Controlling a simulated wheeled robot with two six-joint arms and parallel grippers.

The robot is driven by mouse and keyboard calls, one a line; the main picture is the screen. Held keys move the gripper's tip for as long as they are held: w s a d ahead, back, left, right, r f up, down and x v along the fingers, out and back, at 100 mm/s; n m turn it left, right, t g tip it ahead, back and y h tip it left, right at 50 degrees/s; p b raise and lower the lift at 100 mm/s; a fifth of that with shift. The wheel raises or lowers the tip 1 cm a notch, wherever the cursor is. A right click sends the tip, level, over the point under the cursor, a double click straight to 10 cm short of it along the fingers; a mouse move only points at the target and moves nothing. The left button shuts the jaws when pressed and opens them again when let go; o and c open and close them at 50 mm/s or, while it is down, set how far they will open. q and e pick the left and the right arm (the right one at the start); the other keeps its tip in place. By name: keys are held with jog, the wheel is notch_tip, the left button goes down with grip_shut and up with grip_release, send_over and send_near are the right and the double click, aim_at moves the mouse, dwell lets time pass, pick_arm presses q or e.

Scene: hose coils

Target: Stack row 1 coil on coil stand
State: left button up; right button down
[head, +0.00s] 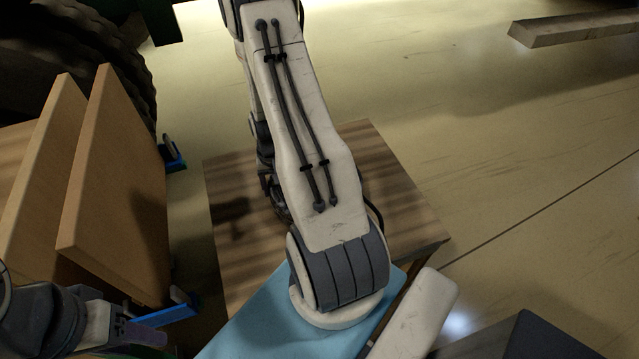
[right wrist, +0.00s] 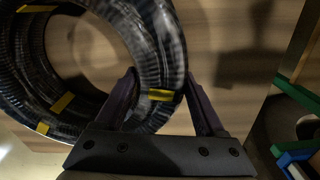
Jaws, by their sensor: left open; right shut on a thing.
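A black ribbed hose coil (right wrist: 170,45) with yellow tape bands fills the upper left of the right wrist view. My right gripper (right wrist: 158,85) is shut on one side of its ring, with a finger on either side of the hose bundle. A wood-grained surface shows through and behind the coil; I cannot tell whether they touch. In the head view my right arm hides the coil and the right gripper. My left gripper (head: 138,333) is at the lower left, open, partly cut off and with nothing visible in it. I cannot make out the coil stand for sure.
A wood-grained tabletop (head: 390,190) lies under my right arm. Two tan boards (head: 120,190) stand tilted at the left, with blue brackets (head: 170,312) near their feet. A large dark tyre (head: 125,45) is behind. A pale beam (head: 570,28) lies on open floor at the upper right.

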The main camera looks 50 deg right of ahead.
jog(key=shift+r+p, duration=0.7)
jog(key=shift+r, duration=0.05)
jog(key=shift+r+p, duration=2.75)
jog(key=shift+r, duration=0.2)
jog(key=c, duration=0.8)
grip_release()
grip_shut()
